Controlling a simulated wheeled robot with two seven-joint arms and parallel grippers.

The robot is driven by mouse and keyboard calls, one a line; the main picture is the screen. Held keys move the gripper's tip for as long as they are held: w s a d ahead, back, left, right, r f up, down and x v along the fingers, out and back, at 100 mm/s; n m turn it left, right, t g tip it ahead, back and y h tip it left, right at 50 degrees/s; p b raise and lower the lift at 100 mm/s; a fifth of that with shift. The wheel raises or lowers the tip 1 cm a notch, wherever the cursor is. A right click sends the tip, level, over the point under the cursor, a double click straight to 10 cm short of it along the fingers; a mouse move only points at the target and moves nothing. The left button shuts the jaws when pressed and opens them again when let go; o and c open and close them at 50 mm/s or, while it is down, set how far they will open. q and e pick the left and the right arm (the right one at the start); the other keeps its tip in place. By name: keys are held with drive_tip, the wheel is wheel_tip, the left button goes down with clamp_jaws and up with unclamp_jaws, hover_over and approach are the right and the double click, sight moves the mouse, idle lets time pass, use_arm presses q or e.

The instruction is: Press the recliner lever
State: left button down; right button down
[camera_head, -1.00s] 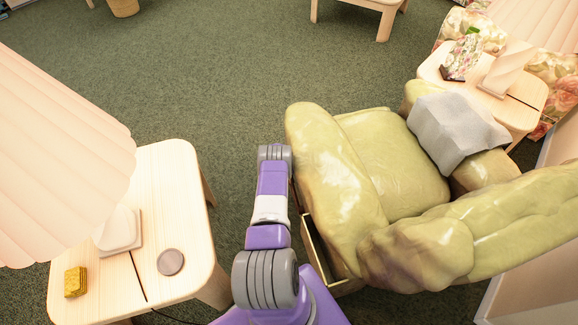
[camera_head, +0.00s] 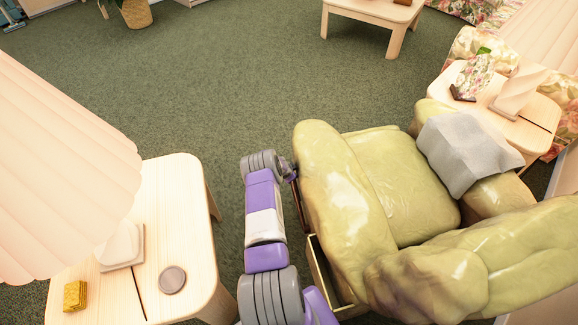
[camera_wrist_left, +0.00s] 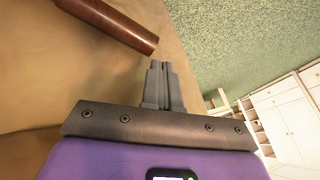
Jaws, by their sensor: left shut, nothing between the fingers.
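The olive-green recliner (camera_head: 400,185) stands right of my left arm in the head view. The recliner lever (camera_wrist_left: 118,24) is a reddish-brown rod in the left wrist view, along the recliner's tan side. My left gripper (camera_wrist_left: 158,70) is shut and empty, its fingertips just below the rod's near end. I cannot tell whether they touch it. In the head view my left gripper (camera_head: 288,170) is small at the recliner's left side, partly hidden behind my wrist. My right gripper is not in view.
A side table (camera_head: 180,205) with a large lamp (camera_head: 55,160), a yellow block (camera_head: 75,295) and a round disc (camera_head: 172,279) stands left of my arm. A grey cloth-like piece (camera_head: 468,150) lies over the recliner's far armrest. The green carpet (camera_head: 240,70) ahead is clear.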

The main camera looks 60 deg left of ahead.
use_arm(q)
drive_tip(key=r, duration=0.1)
drive_tip(key=a+r, duration=0.2)
drive_tip(key=shift+s+r, duration=0.3)
drive_tip(key=shift+s, duration=0.05)
idle(0.5)
